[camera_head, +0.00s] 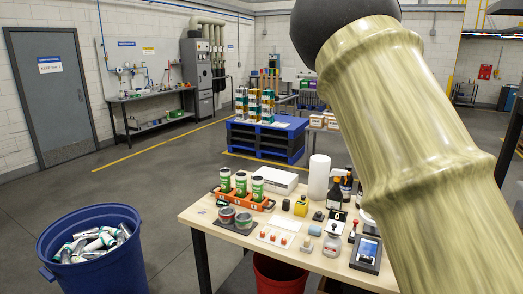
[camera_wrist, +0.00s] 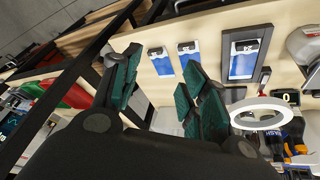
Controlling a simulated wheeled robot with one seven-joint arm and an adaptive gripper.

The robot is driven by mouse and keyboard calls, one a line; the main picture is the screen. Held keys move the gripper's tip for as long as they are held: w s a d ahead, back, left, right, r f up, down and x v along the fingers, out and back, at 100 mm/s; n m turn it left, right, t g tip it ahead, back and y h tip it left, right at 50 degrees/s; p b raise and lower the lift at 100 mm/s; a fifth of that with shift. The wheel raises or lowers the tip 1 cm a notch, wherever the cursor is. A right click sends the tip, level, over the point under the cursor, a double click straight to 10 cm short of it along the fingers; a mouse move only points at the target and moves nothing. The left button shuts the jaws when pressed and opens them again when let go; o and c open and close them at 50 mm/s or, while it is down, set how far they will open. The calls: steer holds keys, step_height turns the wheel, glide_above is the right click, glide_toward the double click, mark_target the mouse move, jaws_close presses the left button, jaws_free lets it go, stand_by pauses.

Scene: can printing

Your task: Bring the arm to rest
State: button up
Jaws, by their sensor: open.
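My arm (camera_head: 410,130) rises large across the right of the head view, pale yellow with a dark rounded joint at the top. My gripper is outside the head view. In the wrist view my gripper (camera_wrist: 160,68) has its dark green fingers spread apart, with nothing held between them. Beyond the fingers lie the pale table (camera_wrist: 210,35) and blue-and-white cards (camera_wrist: 161,61). I cannot tell exactly how far the fingers are from the table.
The worktable (camera_head: 210,217) holds green-labelled cans in an orange rack (camera_head: 243,200), bottles, a white roll (camera_head: 319,177) and small tools. A blue bin (camera_head: 60,225) of cans stands at left. A blue pallet (camera_head: 265,140) with stacked cans is behind. Grey floor between is clear.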

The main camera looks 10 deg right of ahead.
steer(key=s+a+f+n+b, duration=0.1)
steer(key=s+a+f+n, duration=0.2)
steer(key=f, duration=0.7)
steer(key=s+a+f+n+b, duration=0.15)
steer(key=s+a+f, duration=0.3)
steer(key=f, duration=0.55)
steer(key=s+a+f+n+b, duration=0.1)
steer(key=s+a+f+n, duration=0.25)
steer(key=f, duration=0.65)
steer(key=s+a+f+n+y+b, duration=0.3)
steer(key=s+a+f+n+y, duration=0.1)
steer(key=s+a+f, duration=1.3)
steer(key=s+a+n, duration=0.1)
steer(key=s+a, duration=0.2)
steer(key=s, duration=0.1)
steer(key=shift+s+f+n+y+b, duration=0.25)
steer(key=shift+n+y+b, duration=0.05)
